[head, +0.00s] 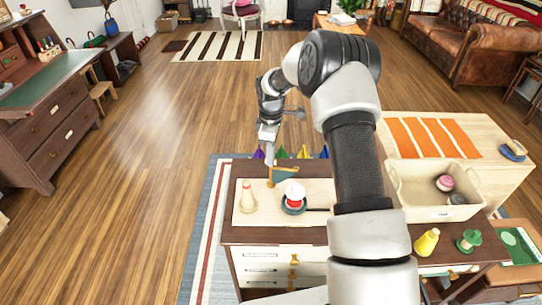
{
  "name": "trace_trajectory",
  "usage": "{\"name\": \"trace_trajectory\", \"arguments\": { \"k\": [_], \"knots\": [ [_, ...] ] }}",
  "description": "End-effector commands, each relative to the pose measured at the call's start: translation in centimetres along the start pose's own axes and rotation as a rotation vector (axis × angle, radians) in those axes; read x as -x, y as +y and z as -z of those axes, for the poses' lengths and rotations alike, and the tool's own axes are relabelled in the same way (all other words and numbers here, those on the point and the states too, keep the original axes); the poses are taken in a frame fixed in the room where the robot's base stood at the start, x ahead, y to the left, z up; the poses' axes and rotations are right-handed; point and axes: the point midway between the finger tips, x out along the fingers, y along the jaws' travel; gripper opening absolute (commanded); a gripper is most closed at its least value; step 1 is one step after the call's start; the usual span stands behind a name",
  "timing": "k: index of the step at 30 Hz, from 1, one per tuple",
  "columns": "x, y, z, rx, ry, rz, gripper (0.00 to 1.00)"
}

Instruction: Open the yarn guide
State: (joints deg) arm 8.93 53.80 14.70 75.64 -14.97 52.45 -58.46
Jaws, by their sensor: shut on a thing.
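The yarn guide looks like a brass-coloured bracket (285,170) at the back of the pale board (265,215), on the dark wooden cabinet in front of me. A thin arm of it reaches to the right from an upright post. My gripper (270,160) comes down from above at its left end and is shut on it. The fingertips are small here, so the exact grip point is hard to make out. A cream cone (248,199) stands on the board to the front left.
Several small coloured cones, such as a purple one (258,153), stand behind the guide. A cream bin (430,212) with yarn balls stands right of my arm. Open floor lies left.

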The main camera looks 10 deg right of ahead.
Motion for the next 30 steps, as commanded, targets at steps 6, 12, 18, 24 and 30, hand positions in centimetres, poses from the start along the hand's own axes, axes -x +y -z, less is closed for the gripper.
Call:
{"name": "trace_trajectory", "arguments": {
  "k": [6,12,18,24,30],
  "knots": [
    [0.04,0.04,-0.03,0.033,0.000,-0.001,0.00],
    [0.04,0.03,-0.02,0.038,0.000,-0.001,0.00],
    [0.04,0.04,-0.02,0.038,0.000,-0.001,0.09],
    [0.03,0.03,-0.01,0.036,0.000,-0.001,0.27],
    [0.10,0.02,0.00,0.036,0.000,-0.001,0.27]
  ]
}}
